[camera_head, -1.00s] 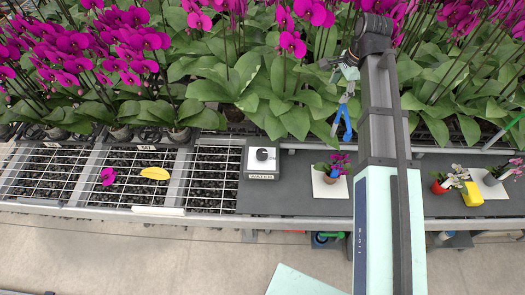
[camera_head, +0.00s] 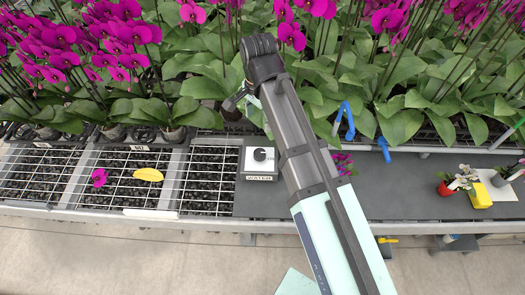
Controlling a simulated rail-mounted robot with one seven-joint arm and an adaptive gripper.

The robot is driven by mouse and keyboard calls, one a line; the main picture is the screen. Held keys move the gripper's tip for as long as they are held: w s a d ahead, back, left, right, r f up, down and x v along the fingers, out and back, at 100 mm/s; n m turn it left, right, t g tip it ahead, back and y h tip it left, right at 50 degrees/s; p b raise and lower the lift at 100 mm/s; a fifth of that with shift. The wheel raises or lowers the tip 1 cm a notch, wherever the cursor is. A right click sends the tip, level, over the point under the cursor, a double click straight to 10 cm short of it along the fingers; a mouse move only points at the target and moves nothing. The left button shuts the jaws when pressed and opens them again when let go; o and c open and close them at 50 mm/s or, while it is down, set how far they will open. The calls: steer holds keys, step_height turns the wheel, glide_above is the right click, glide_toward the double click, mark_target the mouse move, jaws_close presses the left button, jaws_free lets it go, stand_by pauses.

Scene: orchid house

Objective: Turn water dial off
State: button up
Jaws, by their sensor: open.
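The water dial (camera_head: 260,155) is a round dark knob with a pale top on a white panel. The panel sits on a grey box with a WATER label (camera_head: 259,177) at its front edge, left of my arm.
Wire-grid benches (camera_head: 124,190) with a yellow leaf (camera_head: 149,175) and a magenta flower (camera_head: 99,178) lie left. Dense orchids stand behind. Blue-handled tools (camera_head: 345,119) hang right of my arm. A red pot (camera_head: 446,187) and yellow block (camera_head: 477,195) stand far right.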

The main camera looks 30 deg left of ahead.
mark_target(260, 153)
step_height(260, 153, down, 17)
steer(key=p, duration=0.3)
steer(key=shift+r+p, duration=0.1)
steer(key=shift+p, duration=0.25)
steer(key=c, duration=1.2)
